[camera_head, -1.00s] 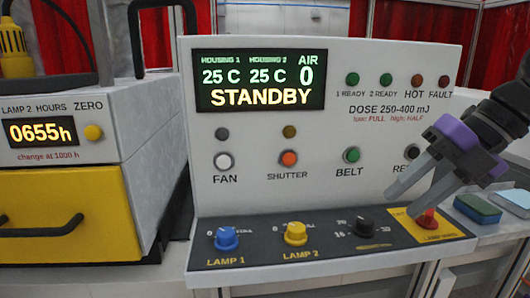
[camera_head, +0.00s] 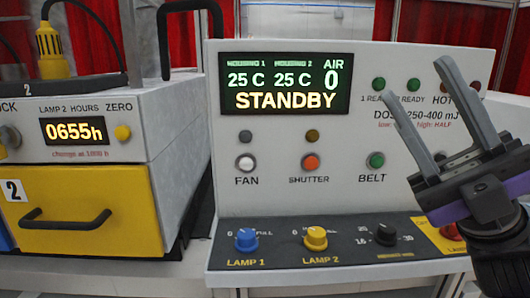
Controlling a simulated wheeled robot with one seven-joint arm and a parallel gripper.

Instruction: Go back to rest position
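My gripper (camera_head: 432,112) is at the right side of the view, in front of the control panel (camera_head: 290,200). Its two grey fingers point up and left and stand well apart, with nothing between them. It covers part of the panel's right side, including the area right of the BELT button and part of the HOT label. The display (camera_head: 285,84) reads STANDBY, with 25 C for both housings and AIR 0.
The FAN button (camera_head: 245,163), SHUTTER button (camera_head: 311,162) and BELT button (camera_head: 376,160) are on the panel. The blue LAMP 1 knob (camera_head: 247,240) and yellow LAMP 2 knob (camera_head: 315,238) stick out below. A yellow drawer (camera_head: 120,190) with a black handle stands at left.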

